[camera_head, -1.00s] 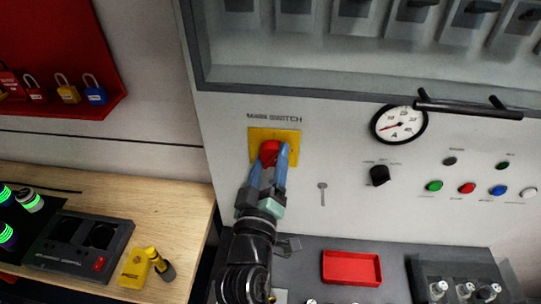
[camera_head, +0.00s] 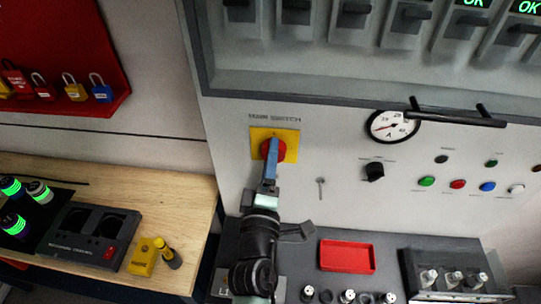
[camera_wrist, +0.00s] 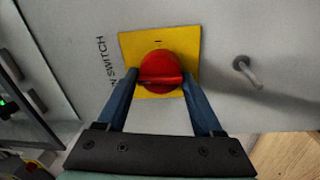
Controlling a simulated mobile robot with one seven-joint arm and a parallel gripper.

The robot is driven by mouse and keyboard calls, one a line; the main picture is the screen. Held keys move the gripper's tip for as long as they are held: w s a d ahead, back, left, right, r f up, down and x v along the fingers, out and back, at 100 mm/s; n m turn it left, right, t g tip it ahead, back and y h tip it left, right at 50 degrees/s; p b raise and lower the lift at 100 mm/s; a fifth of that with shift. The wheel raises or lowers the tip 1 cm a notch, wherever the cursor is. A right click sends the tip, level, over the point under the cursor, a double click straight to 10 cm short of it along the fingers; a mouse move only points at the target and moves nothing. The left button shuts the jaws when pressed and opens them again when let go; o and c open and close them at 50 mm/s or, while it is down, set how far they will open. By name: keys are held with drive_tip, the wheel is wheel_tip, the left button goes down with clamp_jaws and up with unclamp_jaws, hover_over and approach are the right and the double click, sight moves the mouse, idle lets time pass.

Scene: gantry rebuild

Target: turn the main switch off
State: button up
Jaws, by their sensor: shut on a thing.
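The main switch is a round red knob (camera_head: 279,150) on a yellow plate (camera_head: 289,134) on the light grey cabinet front. My gripper (camera_head: 270,155) is at the knob, its blue fingers seen nearly edge-on in the head view. In the wrist view, the red knob (camera_wrist: 161,70) sits between the two fingers of my gripper (camera_wrist: 159,88), which are shut on it from either side. A raised bar crosses the knob from finger to finger. The yellow plate (camera_wrist: 130,44) carries a short mark above the knob there. The lettering beside the plate runs up the picture.
A key-like part (camera_head: 321,187) sticks out right of the switch. A dial gauge (camera_head: 392,126), a black knob (camera_head: 375,171) and coloured buttons are further right. A red tray (camera_head: 347,257) lies on the ledge below. A wooden bench (camera_head: 185,200) is at left.

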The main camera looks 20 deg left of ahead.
drive_tip(key=shift+f, duration=0.2)
drive_tip(key=o, duration=1)
drive_tip(key=shift+c, duration=0.2)
drive_tip(key=o, duration=0.4)
drive_tip(key=shift+r, duration=0.1)
drive_tip(key=shift+c, duration=0.2)
drive_tip(key=r+b+v, duration=0.1)
drive_tip(key=b+v, duration=0.3)
drive_tip(key=v, duration=0.9)
drive_tip(key=shift+f+b, duration=0.4)
drive_tip(key=shift+f, duration=0.1)
